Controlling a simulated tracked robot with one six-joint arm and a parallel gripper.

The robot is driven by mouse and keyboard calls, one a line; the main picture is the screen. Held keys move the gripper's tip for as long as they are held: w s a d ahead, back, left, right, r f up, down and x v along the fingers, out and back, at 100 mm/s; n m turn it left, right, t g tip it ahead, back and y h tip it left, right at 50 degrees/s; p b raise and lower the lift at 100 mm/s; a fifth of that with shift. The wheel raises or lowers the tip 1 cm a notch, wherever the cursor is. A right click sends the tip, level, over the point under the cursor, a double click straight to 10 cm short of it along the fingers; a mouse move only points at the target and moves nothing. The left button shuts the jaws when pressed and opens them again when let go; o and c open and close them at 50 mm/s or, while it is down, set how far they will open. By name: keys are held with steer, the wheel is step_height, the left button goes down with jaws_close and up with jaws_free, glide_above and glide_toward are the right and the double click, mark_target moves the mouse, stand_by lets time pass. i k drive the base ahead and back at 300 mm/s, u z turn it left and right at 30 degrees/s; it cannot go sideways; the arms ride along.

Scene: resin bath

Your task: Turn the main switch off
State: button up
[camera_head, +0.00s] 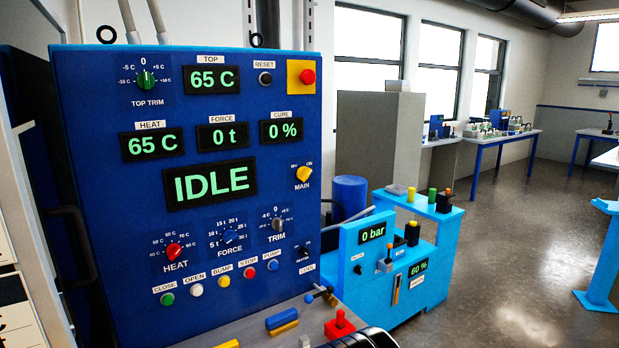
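The main switch (304,174) is a yellow knob on the right side of the blue control panel (100,215), above the label MAIN. Small marks stand above it, with ON at its upper right; the left mark is too small to read surely. The knob seems turned toward ON, but its pointer is small. The panel displays are lit, and the large one (210,183) reads IDLE. I do not see my gripper's fingers in this view. A dark rounded part shows at the bottom edge; I cannot tell whether it is mine.
Near the switch are the TRIM knob (278,224) below and a red button on a yellow plate (301,77) above. A ledge with a red block (340,328) lies under the panel. A light-blue machine (395,270) stands at right; open floor (500,290) lies beyond.

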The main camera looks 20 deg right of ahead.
mark_target(303, 173)
steer(key=i, duration=0.95)
